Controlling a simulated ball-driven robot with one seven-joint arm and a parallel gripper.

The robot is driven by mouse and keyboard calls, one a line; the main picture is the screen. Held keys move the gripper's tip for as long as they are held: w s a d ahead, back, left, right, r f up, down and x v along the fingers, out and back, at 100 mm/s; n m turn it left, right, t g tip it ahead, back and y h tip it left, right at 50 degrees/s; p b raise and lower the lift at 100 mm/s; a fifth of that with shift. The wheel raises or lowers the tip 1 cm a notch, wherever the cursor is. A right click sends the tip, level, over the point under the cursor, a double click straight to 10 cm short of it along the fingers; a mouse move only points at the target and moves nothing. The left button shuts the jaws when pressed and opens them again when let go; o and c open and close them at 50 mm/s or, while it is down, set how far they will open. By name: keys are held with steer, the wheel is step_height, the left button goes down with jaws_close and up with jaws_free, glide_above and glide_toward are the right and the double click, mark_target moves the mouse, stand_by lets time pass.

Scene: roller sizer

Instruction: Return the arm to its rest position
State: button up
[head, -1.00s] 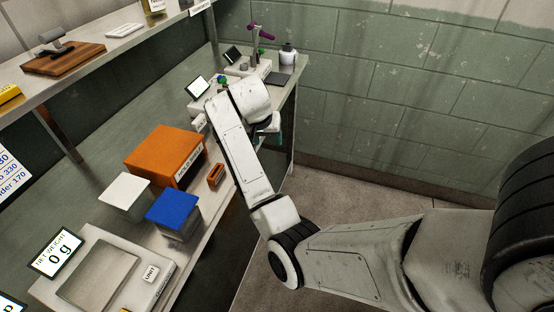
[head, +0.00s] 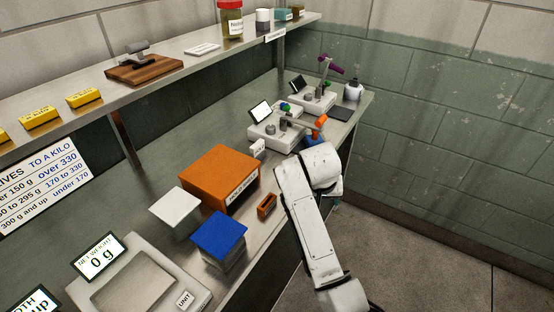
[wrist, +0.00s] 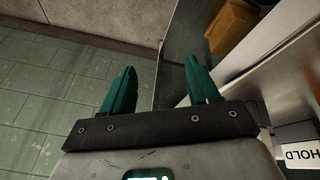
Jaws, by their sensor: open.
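My gripper (wrist: 160,88) shows in the wrist view with its two teal fingers spread apart and nothing between them. Below the fingers are the floor and the bench's side. In the head view my white arm (head: 312,220) reaches up from the lower right beside the bench's front edge. Its wrist end is right of the orange box (head: 220,178), and the gripper itself is mostly hidden behind the arm; a bit of teal shows at its right side.
The bench (head: 150,165) carries a scale (head: 190,285), a blue-topped block (head: 219,235), a white-topped block (head: 174,208), a small orange holder (head: 267,205) and two devices at the far end. A shelf (head: 90,105) runs above. Floor (head: 425,265) right of the bench is clear.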

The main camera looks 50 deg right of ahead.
steer(key=s+a+f+n+y, duration=0.2)
steer(key=s+a+n, duration=0.3)
steer(key=s+a, duration=0.4)
steer(key=s+a+f+n+y, duration=0.2)
steer(key=s+a+f+n, duration=0.3)
steer(key=s+a, duration=0.4)
steer(key=a, duration=0.3)
steer(key=shift+s+a+f, duration=0.15)
steer(key=shift+s+a, duration=0.1)
steer(key=shift+a, duration=0.15)
stand_by(1.6)
